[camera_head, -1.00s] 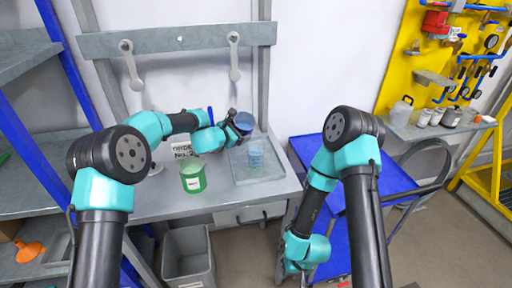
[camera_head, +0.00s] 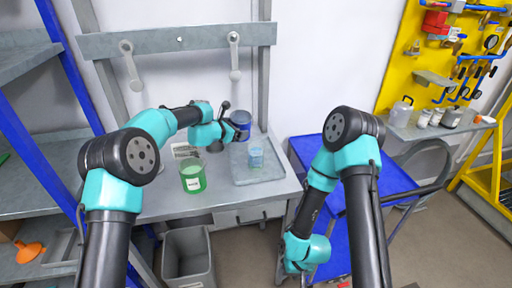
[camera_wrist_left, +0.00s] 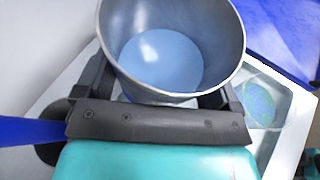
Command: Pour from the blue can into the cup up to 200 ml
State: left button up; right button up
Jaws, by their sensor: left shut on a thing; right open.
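The blue can (camera_head: 243,118) is in my left gripper (camera_head: 236,131), behind the cup near the back of the bench. In the left wrist view the can (camera_wrist_left: 232,45) is open-topped with a grey metal inside and pale blue liquid in it. The left gripper's fingers (camera_wrist_left: 165,98) are shut around its sides. The clear cup (camera_head: 256,158) stands on the grey tray; it shows at the right in the left wrist view (camera_wrist_left: 258,100), with blue-green markings. The can is apart from the cup. My right gripper (camera_head: 294,266) is low beside the blue cart, its fingertips barely visible.
The grey tray (camera_head: 276,176) lies on the bench. A green container with a white label (camera_head: 192,184) and a printed sign (camera_head: 184,151) stand left of it. A grey bin (camera_head: 188,262) is below. A blue cart (camera_head: 378,182) is to the right.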

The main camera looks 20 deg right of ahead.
aim_at(245, 116)
pick_arm(q)
jog(key=shift+w+a+r+n+g, duration=0.15)
jog(key=shift+w+r+n+g, duration=0.25)
jog(key=shift+w+n+g, duration=0.15)
jog(key=shift+s, duration=0.1)
dwell(1.0)
jog(key=shift+r, duration=2.55)
jog(key=shift+f, duration=0.15)
jog(key=shift+f, duration=2.4)
